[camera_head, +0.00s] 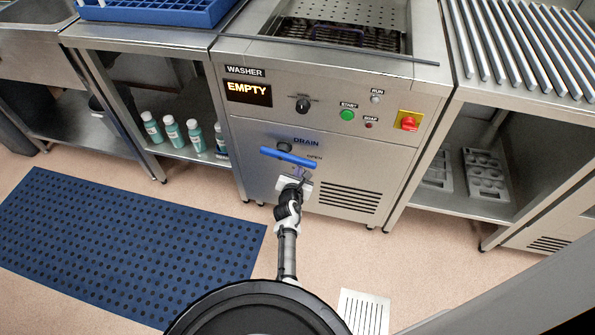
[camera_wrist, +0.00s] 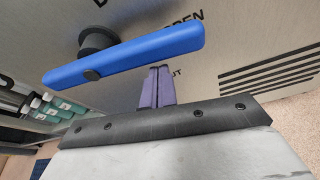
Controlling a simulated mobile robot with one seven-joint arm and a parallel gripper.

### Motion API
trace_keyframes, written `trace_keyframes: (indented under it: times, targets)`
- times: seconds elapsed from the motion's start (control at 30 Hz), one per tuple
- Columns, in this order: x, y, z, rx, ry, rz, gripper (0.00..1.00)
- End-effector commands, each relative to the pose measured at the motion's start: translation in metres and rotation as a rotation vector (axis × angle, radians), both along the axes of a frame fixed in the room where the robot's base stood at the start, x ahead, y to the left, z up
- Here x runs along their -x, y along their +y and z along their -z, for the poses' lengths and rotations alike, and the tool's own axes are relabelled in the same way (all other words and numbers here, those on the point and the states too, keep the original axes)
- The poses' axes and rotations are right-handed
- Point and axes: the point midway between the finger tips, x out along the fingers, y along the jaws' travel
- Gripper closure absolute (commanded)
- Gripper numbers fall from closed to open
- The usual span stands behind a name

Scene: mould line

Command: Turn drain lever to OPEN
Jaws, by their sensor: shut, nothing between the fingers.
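The blue drain lever (camera_head: 289,157) is on the washer's front panel under the DRAIN label, roughly horizontal, with its right end tilted slightly down towards the OPEN label (camera_head: 314,156). In the wrist view the lever (camera_wrist: 130,55) lies across the upper left, with a dark round hub (camera_wrist: 97,42) behind it. My gripper (camera_head: 303,174) is just below the lever's right part. In the wrist view my gripper's purple-grey fingers (camera_wrist: 157,85) are together and empty, close beneath the lever's bar. I cannot tell whether they touch it.
A red stop button (camera_head: 409,122) and green start button (camera_head: 347,115) sit above right of the lever. Bottles (camera_head: 173,132) stand on the left shelf. A blue mat (camera_head: 110,245) lies on the floor.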

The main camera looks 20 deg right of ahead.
Motion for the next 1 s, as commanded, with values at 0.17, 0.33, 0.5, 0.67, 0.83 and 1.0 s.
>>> trace_keyframes:
  times: [0.17, 0.33, 0.5, 0.67, 0.83, 1.0]
  targets:
    - [0.002, -0.003, -0.015, 0.061, 0.042, -0.001, 1.0]
    - [0.004, -0.005, -0.019, 0.079, 0.055, -0.001, 1.0]
    - [0.003, -0.005, -0.018, 0.078, 0.052, -0.001, 1.0]
    - [0.003, -0.006, -0.018, 0.078, 0.052, -0.001, 1.0]
    - [0.003, -0.005, -0.014, 0.078, 0.052, -0.001, 1.0]
    - [0.002, -0.002, 0.005, 0.079, 0.053, -0.003, 1.0]
